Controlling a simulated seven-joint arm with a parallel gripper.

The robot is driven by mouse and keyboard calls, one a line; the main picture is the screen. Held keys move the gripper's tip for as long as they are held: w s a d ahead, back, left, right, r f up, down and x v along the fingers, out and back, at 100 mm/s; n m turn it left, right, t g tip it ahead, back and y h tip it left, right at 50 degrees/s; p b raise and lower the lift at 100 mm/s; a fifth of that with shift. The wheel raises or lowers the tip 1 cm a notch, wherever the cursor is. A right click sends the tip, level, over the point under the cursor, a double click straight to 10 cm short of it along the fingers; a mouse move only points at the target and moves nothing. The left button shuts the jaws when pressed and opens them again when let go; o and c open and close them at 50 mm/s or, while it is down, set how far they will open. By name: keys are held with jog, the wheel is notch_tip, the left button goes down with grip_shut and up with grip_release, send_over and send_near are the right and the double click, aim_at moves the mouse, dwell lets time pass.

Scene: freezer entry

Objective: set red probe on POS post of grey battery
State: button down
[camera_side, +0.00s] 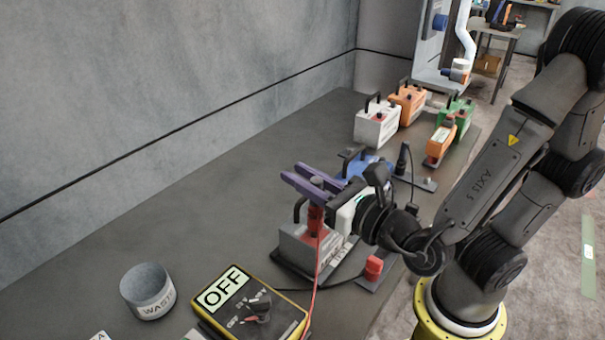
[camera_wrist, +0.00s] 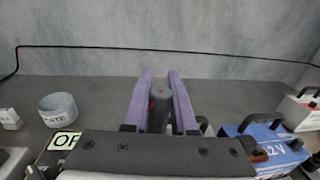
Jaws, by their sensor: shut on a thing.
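My gripper (camera_side: 291,172), with purple fingers, is shut on the red probe (camera_side: 315,220), which hangs roughly upright beneath the fingers. The fingers also show in the wrist view (camera_wrist: 160,73), with the probe's dark upper end (camera_wrist: 158,96) between them. The grey battery (camera_side: 300,248) stands directly below, its black handle just left of the probe. The probe's lower end is at the battery's top in the side view. I cannot tell whether it touches the POS post, which is hidden. A red lead runs down from the probe towards the meter.
The yellow-edged meter (camera_side: 209,318) reads OFF, near the waste cup (camera_side: 147,290). A blue battery (camera_side: 353,165) stands close behind the gripper. A black probe (camera_side: 403,160) stands upright in a holder. White (camera_side: 376,127), orange (camera_side: 409,104) and green (camera_side: 457,110) batteries are farther back. The table's left side is clear.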

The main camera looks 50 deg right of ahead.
jog(key=shift+f, duration=1.15)
jog(key=c, duration=0.6)
grip_release()
jog(key=shift+c, duration=0.2)
notch_tip(320, 180, up, 7)
jog(key=s+d+m+g+h, duration=0.1)
jog(key=d+m+g+h, duration=0.3)
jog(key=d, duration=1.1)
jog(key=s+d+m+g+h, duration=0.2)
jog(key=d+m+g+h, duration=0.2)
jog(key=d, duration=1.1)
jog(key=shift+m+h, duration=1)
jog(key=shift+h, duration=1.4)
